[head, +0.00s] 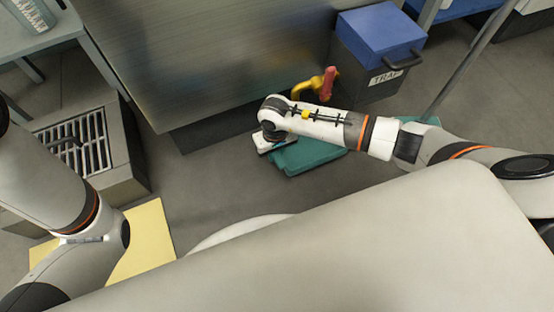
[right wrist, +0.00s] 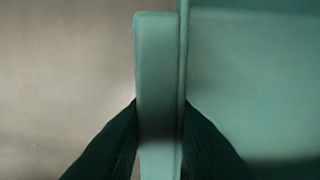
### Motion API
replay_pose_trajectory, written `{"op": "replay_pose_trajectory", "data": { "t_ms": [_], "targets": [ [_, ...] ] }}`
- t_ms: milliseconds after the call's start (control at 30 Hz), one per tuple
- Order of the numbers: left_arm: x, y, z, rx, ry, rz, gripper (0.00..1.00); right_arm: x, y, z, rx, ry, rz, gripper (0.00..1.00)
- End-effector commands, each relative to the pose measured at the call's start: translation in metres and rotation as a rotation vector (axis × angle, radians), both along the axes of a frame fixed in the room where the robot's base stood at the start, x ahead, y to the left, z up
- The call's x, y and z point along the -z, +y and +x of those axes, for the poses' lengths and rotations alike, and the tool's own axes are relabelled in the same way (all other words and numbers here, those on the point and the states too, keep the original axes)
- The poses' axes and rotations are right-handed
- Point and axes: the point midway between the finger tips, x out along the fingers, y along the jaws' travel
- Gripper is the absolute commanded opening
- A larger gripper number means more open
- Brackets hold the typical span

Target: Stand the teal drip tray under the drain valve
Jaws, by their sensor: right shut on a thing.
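The teal drip tray (head: 308,158) is on the floor, in front of the large grey metal cabinet, partly hidden under my right forearm. My right gripper (head: 272,142) is at the tray's left end, its fingers mostly hidden in the head view. In the right wrist view, its two dark fingers (right wrist: 160,110) stand on either side of the tray's upright teal rim (right wrist: 157,70) and are shut on it. The drain valve, a yellow pipe with a red handle (head: 328,82), is at the cabinet's base, just behind the tray. My left gripper is out of view.
A dark box with a blue top marked "TRAP" (head: 380,80) stands right of the valve. A grated floor drain (head: 80,145) and a yellow mat (head: 148,240) are at left. A small teal patch (head: 420,120) shows behind my right arm. Floor left of the tray is clear.

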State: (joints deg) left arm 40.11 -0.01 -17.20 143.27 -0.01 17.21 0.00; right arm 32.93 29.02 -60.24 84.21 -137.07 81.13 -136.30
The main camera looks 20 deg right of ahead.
Motion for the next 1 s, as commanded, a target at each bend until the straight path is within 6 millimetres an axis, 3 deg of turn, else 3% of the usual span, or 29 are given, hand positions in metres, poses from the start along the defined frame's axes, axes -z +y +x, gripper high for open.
{"op": "replay_pose_trajectory", "data": {
  "t_ms": [300, 667, 700, 800, 1000],
  "targets": [
    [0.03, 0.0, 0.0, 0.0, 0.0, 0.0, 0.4, 0.04, 0.001, 0.001, 0.001, -0.001, 0.002, 0.0],
    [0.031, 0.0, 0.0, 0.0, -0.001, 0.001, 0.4, 0.041, 0.0, 0.001, 0.0, -0.002, 0.0, 0.0],
    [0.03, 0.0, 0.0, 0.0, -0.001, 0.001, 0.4, 0.041, 0.0, 0.001, 0.0, -0.002, 0.001, 0.25],
    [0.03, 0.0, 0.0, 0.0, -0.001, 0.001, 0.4, 0.04, 0.0, 0.001, 0.0, -0.001, 0.001, 0.41],
    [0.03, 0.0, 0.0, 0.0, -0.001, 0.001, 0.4, 0.04, 0.0, 0.001, 0.0, -0.001, 0.0, 0.43]
  ]
}}
